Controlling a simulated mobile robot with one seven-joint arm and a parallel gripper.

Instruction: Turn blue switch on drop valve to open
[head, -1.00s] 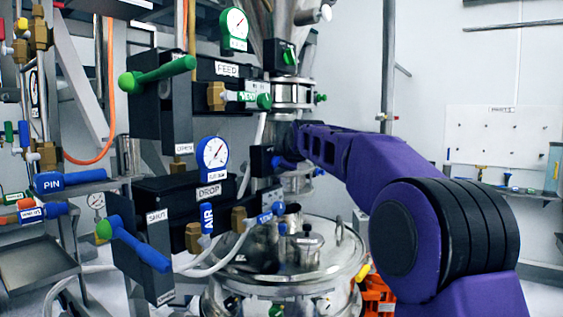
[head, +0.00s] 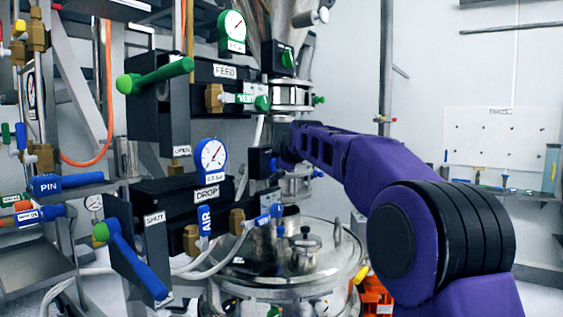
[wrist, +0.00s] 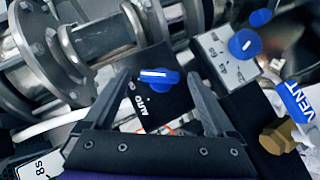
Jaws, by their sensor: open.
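In the wrist view the blue switch (wrist: 158,78), with a white pointer line, sits on a black box with an AUTO label (wrist: 138,127). The pointer line lies almost level in the picture. My gripper (wrist: 158,76) is open, one finger on each side of the switch, with visible gaps. I cannot judge the depth left to the switch. In the head view the black switch box (head: 260,162) stands at the end of my purple arm, right of the DROP label (head: 207,193). My gripper is hidden there.
A second blue knob (wrist: 245,44) on a grey box and a blue VENT handle (wrist: 297,101) are close on the right in the wrist view. Metal pipe flanges (wrist: 45,50) fill the left. In the head view a blue lever (head: 138,262) and a lidded steel vessel (head: 320,260) are below.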

